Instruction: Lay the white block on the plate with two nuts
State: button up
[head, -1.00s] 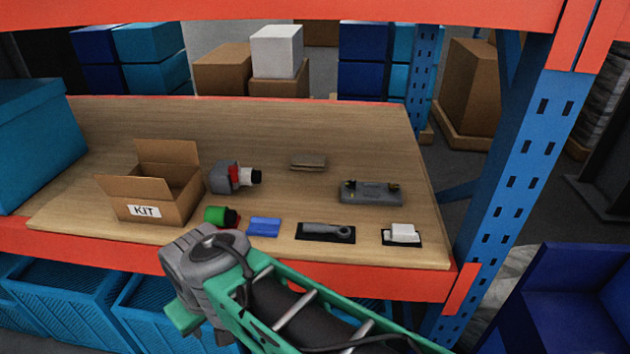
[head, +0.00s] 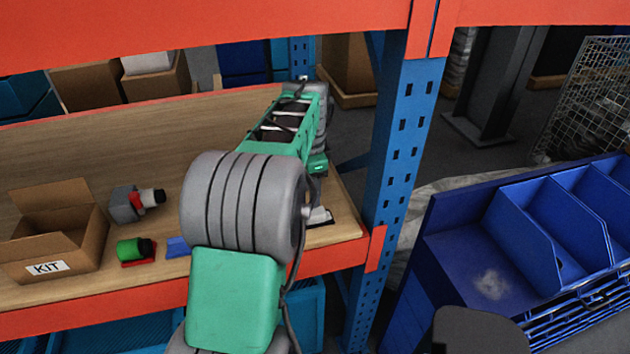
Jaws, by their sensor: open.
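The white block (head: 319,214) lies on a small black pad near the right front corner of the wooden shelf, partly covered by my arm. My gripper (head: 315,190) points down just above and behind the block. It is open with nothing seen in it, though its fingers are small and partly hidden by my arm. I cannot tell whether the fingers touch the block. The grey plate with brass-coloured nuts, seen earlier at the right of the shelf, is hidden behind my arm.
A blue rack post (head: 402,140) rises close to the right. Blue bins (head: 530,235) stand beyond it.

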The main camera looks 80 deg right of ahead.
aim_at(315, 212)
jog(key=shift+s+d+f+m, duration=0.15)
jog(key=shift+s+m, duration=0.15)
jog(key=shift+s, duration=0.25)
notch_tip(315, 212, down, 8)
jog(key=b, duration=0.5)
jog(key=shift+w, duration=0.1)
grip_shut()
jog(key=shift+r, duration=0.2)
jog(key=shift+r+p, duration=2.4)
jog(key=shift+r, duration=1.05)
